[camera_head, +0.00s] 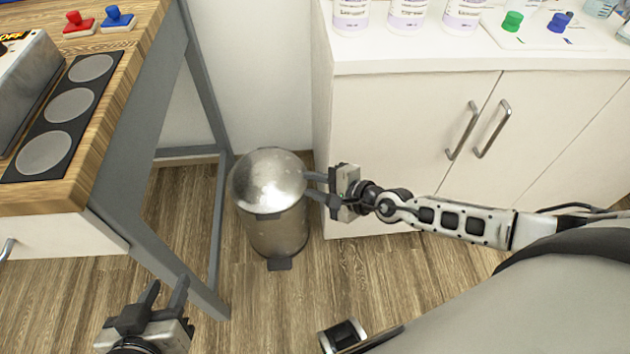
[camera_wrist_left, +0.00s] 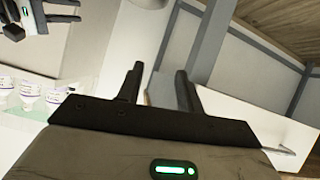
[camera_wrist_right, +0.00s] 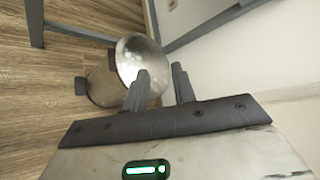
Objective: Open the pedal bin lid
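The pedal bin (camera_head: 275,235) is a metal cylinder standing on the wood floor between the workbench and the white cabinet. Its domed shiny lid (camera_head: 268,180) looks closed, and its dark pedal (camera_head: 280,264) is at the front base. The bin (camera_wrist_right: 102,86) and lid (camera_wrist_right: 140,58) also show in the right wrist view. My right gripper (camera_head: 308,187) is open and empty at the right edge of the lid; I cannot tell if a finger touches it. My left gripper (camera_head: 164,287) is open and empty, low at the left, away from the bin.
The workbench's grey leg frame (camera_head: 216,230) stands close left of the bin. The white cabinet (camera_head: 400,140) with metal handles is close on the right, with bottles (camera_head: 408,14) on top. The floor (camera_head: 300,310) in front of the bin is clear.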

